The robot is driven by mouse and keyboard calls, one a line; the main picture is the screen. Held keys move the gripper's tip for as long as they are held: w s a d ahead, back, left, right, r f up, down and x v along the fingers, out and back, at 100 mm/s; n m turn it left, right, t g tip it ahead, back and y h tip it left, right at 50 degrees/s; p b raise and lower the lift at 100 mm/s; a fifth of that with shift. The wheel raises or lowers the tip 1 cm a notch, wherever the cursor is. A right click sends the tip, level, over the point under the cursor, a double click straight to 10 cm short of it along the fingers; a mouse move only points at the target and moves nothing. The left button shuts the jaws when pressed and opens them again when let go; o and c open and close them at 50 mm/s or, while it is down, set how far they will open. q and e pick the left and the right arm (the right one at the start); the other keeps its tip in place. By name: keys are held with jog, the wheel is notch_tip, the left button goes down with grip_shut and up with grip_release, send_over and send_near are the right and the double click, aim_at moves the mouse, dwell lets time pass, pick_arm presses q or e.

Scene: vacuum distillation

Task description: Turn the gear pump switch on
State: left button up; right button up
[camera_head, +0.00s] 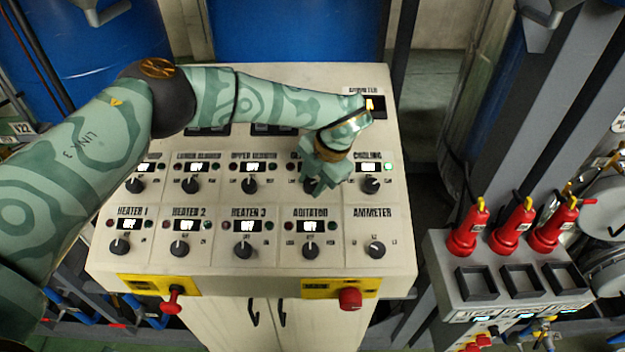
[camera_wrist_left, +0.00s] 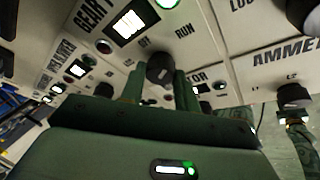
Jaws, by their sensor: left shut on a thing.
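The gear pump switch is a dark round knob (camera_wrist_left: 160,68) on the cream control panel (camera_head: 213,270). In the left wrist view it sits between the fingers of my left gripper (camera_wrist_left: 158,84), under a partly cut-off "GEAR P" label and a lit white display (camera_wrist_left: 129,23). A green lamp (camera_wrist_left: 167,3) beside that display is lit; the lamp on its other side is dark. The "RUN" mark shows to the knob's right. In the head view my left gripper (camera_head: 318,182) is shut on the knob and covers most of it. The knob's exact pointing is unclear. My right gripper does not show.
The cooling knob (camera_head: 371,185) is close on the right, with a lit green lamp. The agitator knob (camera_head: 310,250) and ammeter knob (camera_head: 376,249) are below. A red emergency button (camera_head: 350,299) is on the front edge. Red handles (camera_head: 512,225) stand further right.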

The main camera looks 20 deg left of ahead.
pick_arm(q)
jog(key=o, duration=1)
jog(key=shift+c, duration=0.2)
jog(key=shift+r, duration=0.1)
jog(key=b+v, duration=0.3)
jog(key=v, duration=1.3)
jog(key=shift+s, duration=0.1)
